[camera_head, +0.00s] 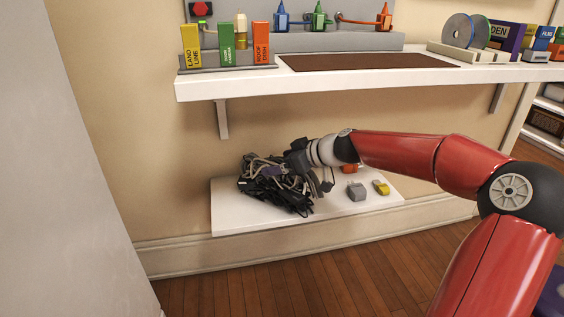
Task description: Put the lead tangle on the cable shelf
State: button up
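The lead tangle (283,196) is a heap of black and grey cables at the left of the low white shelf (228,214). My gripper (301,168) is at the tangle's upper right, reaching in from the right. It overlaps the cables in the picture, and its fingers are too small and dark to tell whether they are open or closed on a lead. I cannot tell whether the tangle rests wholly on the low shelf. No label shows which shelf is the cable shelf.
A grey plug (356,191), a yellow block (381,187) and an orange block (349,168) lie right of the tangle. Above is a white shelf (230,88) with labelled boxes, a brown mat (365,61) and a cable reel (460,31). A bracket (222,120) hangs beneath it.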

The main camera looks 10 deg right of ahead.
jog(key=shift+r, duration=0.15)
jog(key=p+v, duration=0.1)
jog(key=v, duration=1.1)
